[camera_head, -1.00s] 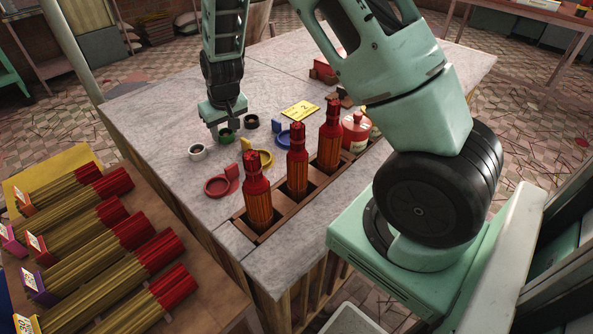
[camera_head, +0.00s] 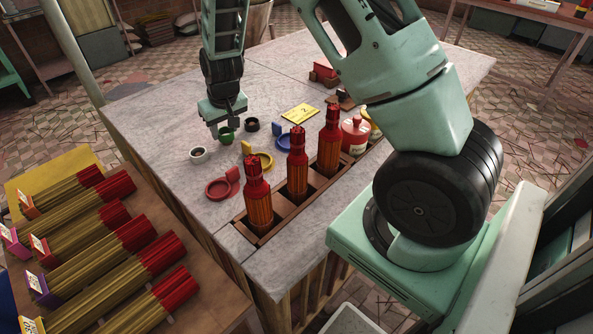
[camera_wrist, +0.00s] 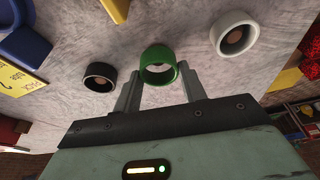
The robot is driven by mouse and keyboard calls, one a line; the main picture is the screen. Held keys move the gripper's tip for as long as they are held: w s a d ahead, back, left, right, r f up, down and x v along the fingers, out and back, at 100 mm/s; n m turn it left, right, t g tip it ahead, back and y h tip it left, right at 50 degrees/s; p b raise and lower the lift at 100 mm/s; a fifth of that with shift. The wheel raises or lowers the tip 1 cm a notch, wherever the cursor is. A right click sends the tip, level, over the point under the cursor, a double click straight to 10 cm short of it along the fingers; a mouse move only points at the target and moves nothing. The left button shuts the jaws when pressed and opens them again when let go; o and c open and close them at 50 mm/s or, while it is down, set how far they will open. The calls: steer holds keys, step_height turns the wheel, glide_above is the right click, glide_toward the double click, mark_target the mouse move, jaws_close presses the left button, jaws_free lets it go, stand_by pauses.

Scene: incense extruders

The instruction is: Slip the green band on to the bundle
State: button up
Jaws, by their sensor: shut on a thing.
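The green band (camera_wrist: 158,66) is a short open ring. My gripper (camera_wrist: 157,88) is shut on it, with one finger on each side of the band in the wrist view. In the head view my gripper (camera_head: 221,130) points down over the far left part of the table, and the green band (camera_head: 226,135) shows between its fingertips. Three red-topped bundles of sticks (camera_head: 258,200), (camera_head: 297,165), (camera_head: 329,143) stand upright in a brown wooden rack (camera_head: 282,210) near the table's front right edge. My gripper is apart from all of them.
A white ring (camera_head: 198,154) and a black ring (camera_head: 251,125) lie beside my gripper. A yellow card (camera_head: 300,112) and red jar (camera_head: 355,135) are beyond. Incense bundles (camera_head: 95,250) fill the left table.

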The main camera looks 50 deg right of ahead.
steer(key=shift+r+p, duration=1.25)
steer(key=shift+r, duration=0.6)
steer(key=shift+f, duration=0.1)
